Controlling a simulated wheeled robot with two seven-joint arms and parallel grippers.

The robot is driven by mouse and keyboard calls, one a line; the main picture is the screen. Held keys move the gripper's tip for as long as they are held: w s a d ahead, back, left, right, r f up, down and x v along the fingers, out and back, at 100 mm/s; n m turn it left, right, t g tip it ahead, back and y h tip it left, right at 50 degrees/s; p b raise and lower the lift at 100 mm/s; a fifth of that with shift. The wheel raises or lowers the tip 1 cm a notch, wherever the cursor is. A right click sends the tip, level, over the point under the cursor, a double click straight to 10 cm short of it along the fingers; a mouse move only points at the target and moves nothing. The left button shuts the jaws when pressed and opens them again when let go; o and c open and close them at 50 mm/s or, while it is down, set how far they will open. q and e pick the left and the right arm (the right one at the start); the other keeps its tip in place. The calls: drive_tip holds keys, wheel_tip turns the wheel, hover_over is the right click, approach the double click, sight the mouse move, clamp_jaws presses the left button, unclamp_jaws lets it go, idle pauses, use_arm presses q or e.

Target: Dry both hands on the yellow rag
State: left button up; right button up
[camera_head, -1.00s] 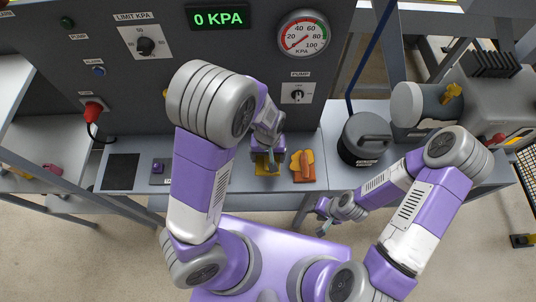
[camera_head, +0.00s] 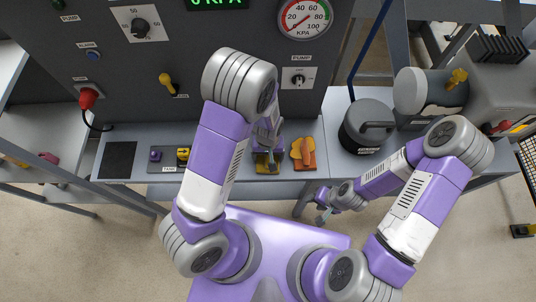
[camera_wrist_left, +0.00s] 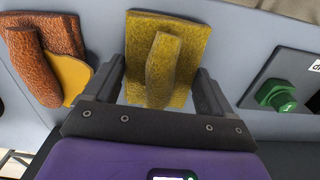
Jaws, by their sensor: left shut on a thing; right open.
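The yellow rag (camera_head: 262,168) lies at the front edge of the grey bench, partly hidden under my left gripper (camera_head: 267,158). In the left wrist view the rag (camera_wrist_left: 190,40) is a textured mustard-yellow square with a raised ridge in its middle. The fingers of my left gripper (camera_wrist_left: 160,92) stand on either side of the rag's ridge, shut on it; the contact itself is hard to see. My right gripper (camera_head: 322,206) is open and empty, low in front of the bench, to the right of the rag and apart from it.
An orange-brown rag (camera_head: 304,153) lies just right of the yellow one. A dark lidded pot (camera_head: 366,130) stands further right. A black pad (camera_head: 117,160) and a panel with small switches (camera_head: 170,158) lie left. The control panel (camera_head: 235,90) rises behind.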

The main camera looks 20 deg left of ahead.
use_arm(q)
drive_tip(key=shift+f, duration=0.15)
drive_tip(key=shift+f, duration=0.15)
drive_tip(key=o, duration=0.6)
drive_tip(key=shift+c, duration=0.2)
drive_tip(key=r+p, duration=0.1)
drive_tip(key=r, duration=0.6)
drive_tip(key=shift+w+r, duration=0.2)
drive_tip(key=shift+r, duration=0.15)
